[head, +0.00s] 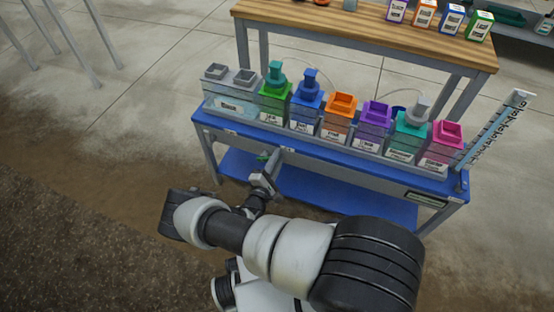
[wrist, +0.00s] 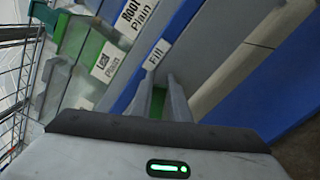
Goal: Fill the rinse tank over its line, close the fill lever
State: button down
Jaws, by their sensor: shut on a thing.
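The rinse tank appears to be the wide clear tank (head: 232,104) with two grey tops at the left end of the blue skid. Its water level and line are too small to make out. The green fill lever (head: 262,157) is at the skid's front edge, and it shows in the wrist view (wrist: 158,101) below a white "Fill" label (wrist: 157,54). My gripper (head: 268,168) is shut on the green lever, with one finger on each side of it (wrist: 163,98). The fingers hide most of the lever, so its angle is hard to tell.
A row of coloured tanks (head: 341,104) stands on the blue skid (head: 330,153) right of the clear tank. A tall marked gauge (head: 493,132) leans at the right end. A wooden bench (head: 350,32) with small boxes is behind. The floor left of the skid is clear.

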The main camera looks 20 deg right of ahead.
jog(key=m, duration=0.1)
jog(key=f+m, duration=0.1)
jog(key=shift+s+d+f+m, duration=0.2)
jog(key=shift+f+m, duration=0.1)
jog(key=shift+m, duration=0.1)
jog(key=shift+f+m, duration=0.85)
jog(key=shift+m, duration=0.55)
jog(key=c, duration=1.7)
grip_release()
jog(key=shift+s, duration=0.1)
